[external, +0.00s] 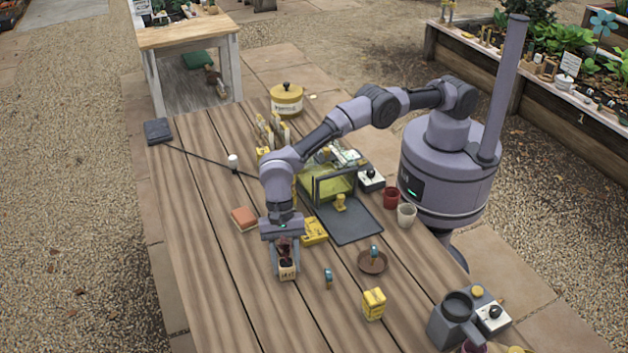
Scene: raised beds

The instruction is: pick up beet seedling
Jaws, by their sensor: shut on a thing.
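The beet seedling (287,271) is a small tan pot with lettering on its front and dark red leaves above. It is at the front left of the wooden table. My gripper (286,262) points straight down over it and is shut on the pot, with a finger on each side. The leaves are partly hidden between the fingers and under the palm. I cannot tell whether the pot touches the table or is slightly above it.
A yellow box (314,231) lies close behind the gripper, and an orange-brown block (244,218) is to its left. A small blue-topped item (328,278), a brown saucer (373,262) and a yellow carton (374,304) stand to the right. The table's left front is clear.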

